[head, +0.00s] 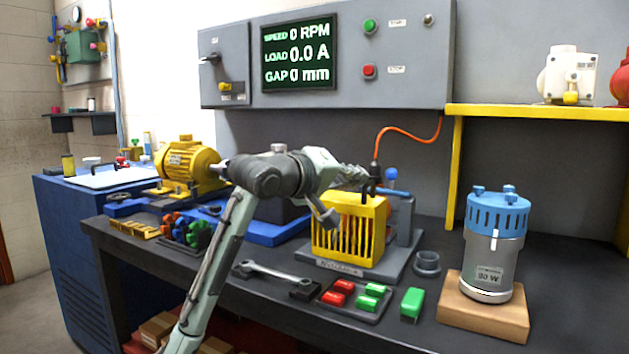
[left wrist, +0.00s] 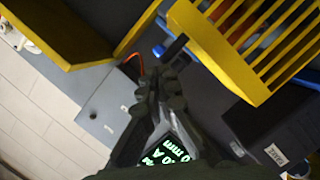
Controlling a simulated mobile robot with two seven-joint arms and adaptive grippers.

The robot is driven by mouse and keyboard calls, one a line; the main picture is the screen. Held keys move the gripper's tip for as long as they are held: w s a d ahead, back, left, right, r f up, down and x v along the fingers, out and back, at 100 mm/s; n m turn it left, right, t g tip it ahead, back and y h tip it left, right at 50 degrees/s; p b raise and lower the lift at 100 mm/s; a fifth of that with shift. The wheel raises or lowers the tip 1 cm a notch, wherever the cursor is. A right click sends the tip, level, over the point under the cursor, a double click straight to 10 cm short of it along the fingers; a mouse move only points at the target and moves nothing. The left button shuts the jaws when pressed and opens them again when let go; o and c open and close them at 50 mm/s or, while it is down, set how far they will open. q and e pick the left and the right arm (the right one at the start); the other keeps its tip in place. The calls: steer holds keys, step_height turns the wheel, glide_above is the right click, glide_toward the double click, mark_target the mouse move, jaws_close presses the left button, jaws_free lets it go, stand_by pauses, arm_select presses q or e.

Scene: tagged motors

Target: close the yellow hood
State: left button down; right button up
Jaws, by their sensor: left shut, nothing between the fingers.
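The yellow hood (head: 349,232) is a barred cage on a grey base plate right of centre in the head view. Its bars also show at the top right of the left wrist view (left wrist: 248,55), with red and blue shapes behind them. I cannot tell how far the hood is tilted. My left gripper (head: 372,182) is shut and empty, just above the hood's upper right edge; I cannot tell whether it touches it. In the left wrist view its fingers (left wrist: 160,75) lie beside the hood. My right gripper is not in view.
An orange cable (head: 408,133) hangs behind the gripper. A blue-topped motor (head: 490,245) stands on a wooden block at right. A yellow motor (head: 187,165) is at left. A wrench (head: 275,274) and a tray of red and green blocks (head: 352,300) lie in front.

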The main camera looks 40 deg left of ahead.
arm_select(q)
steer(key=s+r, duration=0.1)
steer(key=s, duration=0.9)
steer(key=shift+r, duration=0.4)
steer(key=shift+s, duration=0.1)
